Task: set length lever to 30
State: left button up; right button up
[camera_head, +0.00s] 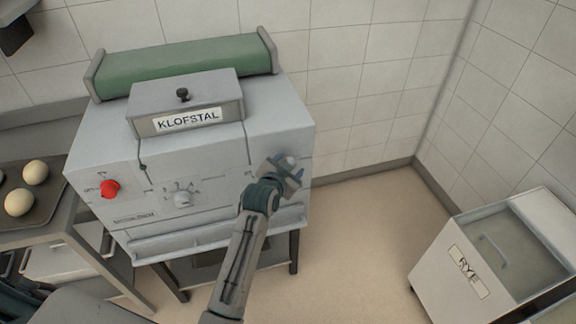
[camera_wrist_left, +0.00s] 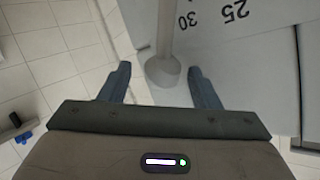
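The length lever (camera_wrist_left: 163,72) is a pale grey rod with a round flared end, seen in the left wrist view. Printed numbers 30 (camera_wrist_left: 187,21) and 25 (camera_wrist_left: 235,11) lie on the panel to its right, the 30 being nearer. My left gripper (camera_wrist_left: 160,76) is open, its two blue-grey fingers on either side of the lever end with a visible gap on each side. In the head view my left gripper (camera_head: 284,172) is at the right part of the front of the KLOFSTAL machine (camera_head: 222,150) and hides most of the lever there. My right gripper is not in view.
The machine front also has a red knob (camera_head: 110,189) and a grey dial (camera_head: 183,198). A tray (camera_head: 45,205) with dough balls stands at the left. A RYE bin (camera_head: 440,265) stands on the floor at the right. Floor between machine and bin is clear.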

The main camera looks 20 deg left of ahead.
pick_arm(q)
jog(key=b+v, duration=0.2)
jog(key=v, duration=0.8)
jog(key=shift+s+b, duration=0.3)
jog(key=shift+s, duration=0.05)
